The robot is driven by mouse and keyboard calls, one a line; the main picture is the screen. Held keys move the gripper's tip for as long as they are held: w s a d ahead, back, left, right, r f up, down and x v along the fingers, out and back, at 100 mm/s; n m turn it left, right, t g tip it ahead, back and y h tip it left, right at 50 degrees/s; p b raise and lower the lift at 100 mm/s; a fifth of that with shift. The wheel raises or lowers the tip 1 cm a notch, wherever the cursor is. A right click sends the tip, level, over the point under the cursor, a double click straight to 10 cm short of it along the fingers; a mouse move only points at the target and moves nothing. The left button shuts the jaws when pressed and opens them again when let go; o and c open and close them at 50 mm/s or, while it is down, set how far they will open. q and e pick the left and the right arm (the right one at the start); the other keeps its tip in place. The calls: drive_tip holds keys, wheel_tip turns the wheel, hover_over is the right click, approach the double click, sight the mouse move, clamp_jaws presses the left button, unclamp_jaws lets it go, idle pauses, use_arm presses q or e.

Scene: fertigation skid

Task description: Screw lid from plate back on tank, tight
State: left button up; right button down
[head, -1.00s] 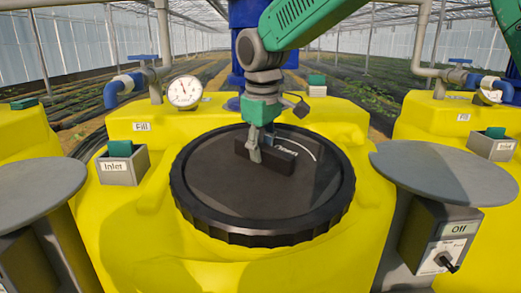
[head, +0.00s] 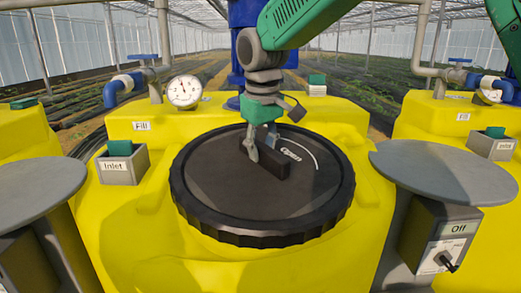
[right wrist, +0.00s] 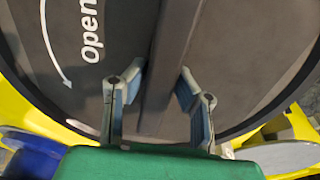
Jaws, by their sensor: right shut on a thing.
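The round black lid (head: 225,195) with a ribbed rim sits on the mouth of the middle yellow tank (head: 150,235). It looks level, but I cannot tell how tightly it is seated. A raised bar handle (head: 272,163) crosses its middle, with white "Open" lettering and a curved arrow beside it. My right gripper (head: 262,150) points down and is shut on this bar. In the right wrist view, its two fingers (right wrist: 158,90) straddle the bar (right wrist: 170,60), one on each side. My left gripper is in neither view.
Grey round plates stand at left (head: 35,190) and right (head: 445,172); both show bare tops. A switch box (head: 440,240) marked "Off" is below the right one. A gauge (head: 184,91), blue-handled pipes and an "Inlet" box (head: 122,165) stand around the lid.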

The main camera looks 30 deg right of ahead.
sight(259, 165)
drive_tip(key=shift+r+m, duration=0.1)
drive_tip(key=shift+m, duration=0.9)
drive_tip(key=c, duration=0.7)
unclamp_jaws()
drive_tip(key=shift+c, duration=0.2)
drive_tip(key=shift+s, duration=0.1)
drive_tip(key=shift+s+a+r, duration=0.1)
drive_tip(key=shift+s+r, duration=0.05)
drive_tip(key=shift+r, duration=1)
drive_tip(key=shift+s+a+r, duration=0.1)
drive_tip(key=shift+s+r, duration=0.1)
drive_tip(key=shift+r, duration=0.9)
drive_tip(key=shift+s+a+r, duration=0.1)
drive_tip(key=shift+s+r, duration=0.05)
drive_tip(key=shift+r, duration=1)
drive_tip(key=shift+w, duration=0.1)
drive_tip(key=c, duration=0.6)
drive_tip(key=shift+w+a, duration=0.1)
drive_tip(key=shift+a, duration=0.05)
drive_tip(key=shift+w+d+f+b, duration=0.1)
drive_tip(key=shift+w+f+b, duration=0.15)
drive_tip(key=shift+f, duration=1.6)
drive_tip(key=shift+w+d+f+b, duration=0.15)
drive_tip(key=shift+w+f, duration=0.1)
drive_tip(key=shift+f, duration=1.55)
drive_tip(key=shift+w+d+f+b, duration=0.1)
drive_tip(key=shift+w+f+b, duration=0.15)
drive_tip(key=shift+f, duration=1.6)
